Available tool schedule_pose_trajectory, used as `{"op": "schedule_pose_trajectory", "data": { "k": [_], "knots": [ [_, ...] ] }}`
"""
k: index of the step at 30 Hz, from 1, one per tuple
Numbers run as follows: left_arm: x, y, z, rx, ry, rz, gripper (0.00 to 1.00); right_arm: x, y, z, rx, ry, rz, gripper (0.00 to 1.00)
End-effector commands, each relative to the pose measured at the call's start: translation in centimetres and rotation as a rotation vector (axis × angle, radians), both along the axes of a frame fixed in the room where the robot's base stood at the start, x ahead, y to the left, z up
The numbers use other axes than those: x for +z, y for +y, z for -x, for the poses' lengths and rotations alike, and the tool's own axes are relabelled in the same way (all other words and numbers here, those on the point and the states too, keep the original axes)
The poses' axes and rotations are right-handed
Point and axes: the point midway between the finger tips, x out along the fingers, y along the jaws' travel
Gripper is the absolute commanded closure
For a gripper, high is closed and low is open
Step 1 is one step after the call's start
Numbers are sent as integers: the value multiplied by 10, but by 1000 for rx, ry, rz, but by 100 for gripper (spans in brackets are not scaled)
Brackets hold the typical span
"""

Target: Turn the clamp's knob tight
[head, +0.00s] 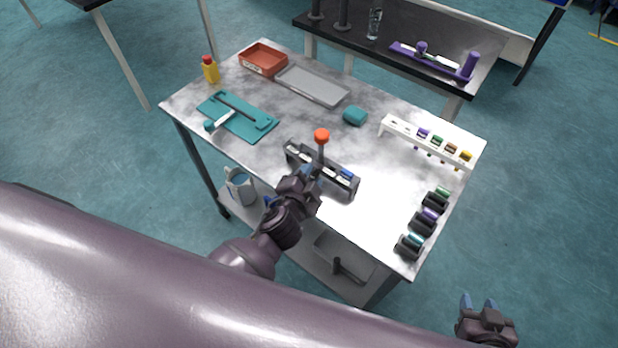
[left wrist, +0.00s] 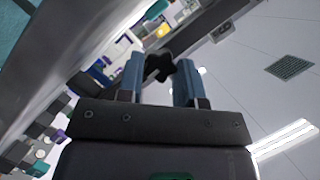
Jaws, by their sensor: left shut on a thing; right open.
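The clamp (head: 344,184) is a long dark frame with pale and blue parts inside and an upright red-ball lever (head: 321,136). It stands near the front edge of the table. My left gripper (head: 312,172) is at the clamp's front side. In the left wrist view a black lobed knob (left wrist: 160,66) sits between its two blue fingertips, and the gripper is shut on it. In the head view the knob is hidden by the gripper. My right gripper (head: 479,303) is open and empty, off the table at the bottom right.
The table between clamp and rack is clear.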

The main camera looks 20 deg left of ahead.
Motion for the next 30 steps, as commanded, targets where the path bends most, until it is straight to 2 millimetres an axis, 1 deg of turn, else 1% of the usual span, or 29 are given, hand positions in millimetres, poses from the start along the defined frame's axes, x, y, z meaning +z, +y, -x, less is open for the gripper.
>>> {"op": "schedule_pose_trajectory", "data": {
  "k": [1,9,21,22,26,27,30],
  "knots": [
    [-1,0,0,1,-6,-13,91,-4,0,1,0,3,0,59],
    [0,0,0,0,-25,-63,91,-11,-1,9,-4,18,0,59],
    [0,0,0,0,-26,-69,91,-10,0,7,-5,15,-2,59],
    [0,0,0,0,-26,-69,64,-10,0,6,-4,13,-2,59],
    [0,0,0,0,-26,-68,44,-8,0,3,-2,7,-1,59],
    [0,0,0,0,-26,-68,41,-8,0,2,-1,5,-2,59],
    [0,0,0,-1,-26,-68,41,-7,1,0,0,2,-2,59]
  ]
}}
